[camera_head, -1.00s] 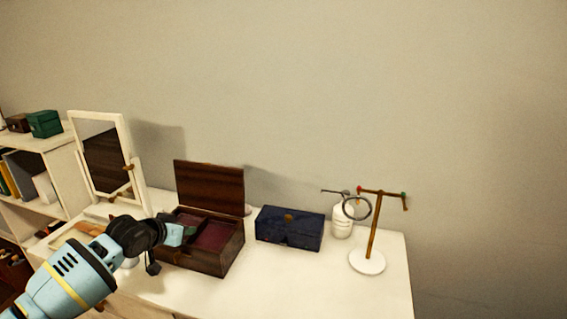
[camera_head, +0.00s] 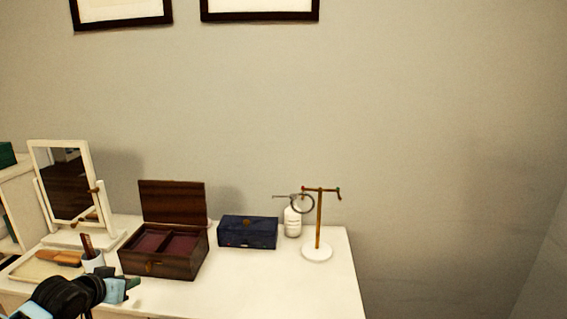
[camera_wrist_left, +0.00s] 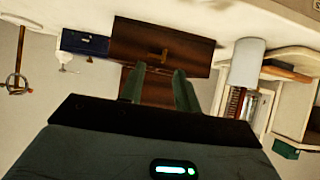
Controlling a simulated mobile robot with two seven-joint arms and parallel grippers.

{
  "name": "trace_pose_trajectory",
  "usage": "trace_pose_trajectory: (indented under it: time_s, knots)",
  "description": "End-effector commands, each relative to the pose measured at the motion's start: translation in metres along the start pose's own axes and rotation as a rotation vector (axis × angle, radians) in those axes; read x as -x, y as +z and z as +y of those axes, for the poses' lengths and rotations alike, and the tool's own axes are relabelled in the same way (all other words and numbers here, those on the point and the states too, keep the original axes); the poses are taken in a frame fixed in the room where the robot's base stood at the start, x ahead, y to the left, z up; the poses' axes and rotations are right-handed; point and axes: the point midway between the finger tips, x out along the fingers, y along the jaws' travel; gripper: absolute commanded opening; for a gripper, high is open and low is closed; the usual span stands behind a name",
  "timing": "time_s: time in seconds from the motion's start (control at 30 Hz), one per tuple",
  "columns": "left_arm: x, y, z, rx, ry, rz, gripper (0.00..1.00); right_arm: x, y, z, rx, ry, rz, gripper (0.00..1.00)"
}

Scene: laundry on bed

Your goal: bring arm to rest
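My left gripper (camera_head: 132,284) is at the lower left of the head view, in front of the dresser and the open wooden jewellery box. In the left wrist view its two fingers (camera_wrist_left: 160,88) stand apart with nothing between them, so it is open and empty. Most of my left arm is out of the head view. My right gripper shows in neither view.
On the white dresser (camera_head: 290,288) stand the wooden jewellery box (camera_head: 165,262), lid up, a blue box (camera_head: 248,233), a white bottle (camera_head: 292,224), a jewellery stand (camera_head: 319,225), a cup (camera_head: 93,263) and a mirror (camera_head: 66,190). The dresser's front right is clear.

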Motion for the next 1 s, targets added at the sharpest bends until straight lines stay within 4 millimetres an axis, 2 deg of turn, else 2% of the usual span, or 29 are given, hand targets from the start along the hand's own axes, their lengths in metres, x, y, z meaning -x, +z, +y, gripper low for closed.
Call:
trace_pose_trajectory:
  time_s: [0.03,0.27,0.47,0.6,0.67,0.8,1.0]
  knots:
    - [-0.006,0.022,0.014,-0.006,0.021,-0.017,0.32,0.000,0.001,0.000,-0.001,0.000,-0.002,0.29]
    - [-0.013,0.094,0.065,-0.036,0.085,-0.035,0.32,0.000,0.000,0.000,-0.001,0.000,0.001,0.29]
    - [-0.003,0.181,0.120,-0.047,0.144,-0.053,0.32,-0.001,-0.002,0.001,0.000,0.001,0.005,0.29]
    - [0.020,0.244,0.158,-0.044,0.169,-0.062,0.32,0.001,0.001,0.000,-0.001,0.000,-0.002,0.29]
    - [0.033,0.268,0.172,-0.042,0.172,-0.065,0.32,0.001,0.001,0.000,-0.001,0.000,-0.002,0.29]
    - [0.068,0.322,0.198,-0.033,0.164,-0.081,0.32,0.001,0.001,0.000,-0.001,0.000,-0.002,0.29]
    - [0.123,0.380,0.219,-0.033,0.121,-0.111,0.32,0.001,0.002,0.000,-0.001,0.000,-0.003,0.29]
